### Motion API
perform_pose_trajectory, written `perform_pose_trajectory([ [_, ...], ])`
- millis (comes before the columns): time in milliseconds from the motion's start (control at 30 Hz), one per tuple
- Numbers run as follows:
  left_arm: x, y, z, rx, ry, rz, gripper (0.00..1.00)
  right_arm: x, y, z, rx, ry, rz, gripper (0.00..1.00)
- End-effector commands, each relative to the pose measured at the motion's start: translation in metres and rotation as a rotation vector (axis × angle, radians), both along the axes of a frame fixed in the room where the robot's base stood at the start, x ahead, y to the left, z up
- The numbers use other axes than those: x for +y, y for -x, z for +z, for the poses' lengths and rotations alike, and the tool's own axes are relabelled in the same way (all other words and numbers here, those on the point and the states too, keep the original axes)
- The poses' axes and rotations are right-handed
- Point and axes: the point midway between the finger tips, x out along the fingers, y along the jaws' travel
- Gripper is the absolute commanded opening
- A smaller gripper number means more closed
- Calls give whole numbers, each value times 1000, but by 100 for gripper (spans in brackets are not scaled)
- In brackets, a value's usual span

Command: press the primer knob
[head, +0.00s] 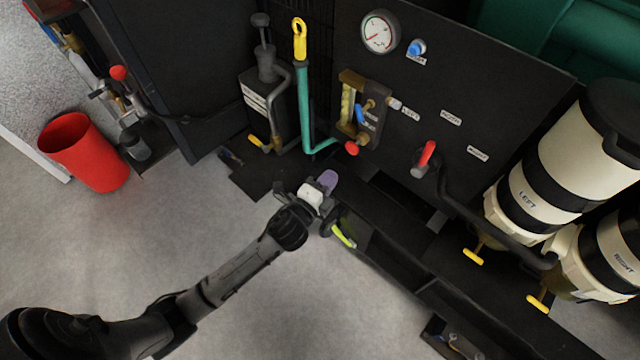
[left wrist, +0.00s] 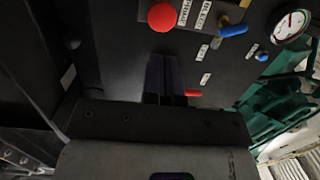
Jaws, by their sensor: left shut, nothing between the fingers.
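A round red knob (head: 352,148), which I take to be the primer knob, sticks out low on the black panel (head: 440,85), near the lower end of a teal pipe. It also shows large at the top of the left wrist view (left wrist: 162,17), with small labels beside it that I cannot read surely. My left gripper (head: 327,181) is shut and empty. In the head view it is below and left of the knob, apart from it. Its dark fingers (left wrist: 163,80) point toward the panel in the left wrist view, below the knob. My right gripper is not in view.
A blue-handled valve (head: 360,113), a gauge (head: 380,32) and a red-handled lever (head: 427,154) are on the panel. The teal pipe (head: 304,105) has a yellow handle. Cream-and-black canisters (head: 545,185) stand right. A red bucket (head: 85,155) stands left on open floor.

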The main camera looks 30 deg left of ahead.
Motion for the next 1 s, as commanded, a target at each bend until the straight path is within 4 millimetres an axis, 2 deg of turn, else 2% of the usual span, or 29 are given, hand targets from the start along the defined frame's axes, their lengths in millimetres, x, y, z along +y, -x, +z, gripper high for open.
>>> perform_pose_trajectory([
  [100, 0, 17, 0, 2, 1, 1, 0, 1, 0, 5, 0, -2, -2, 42],
  [333, 1, 33, -1, 1, 0, 1, 0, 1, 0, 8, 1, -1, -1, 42],
  [1000, 1, 36, -1, 0, -1, 1, 0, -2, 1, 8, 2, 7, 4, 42],
])
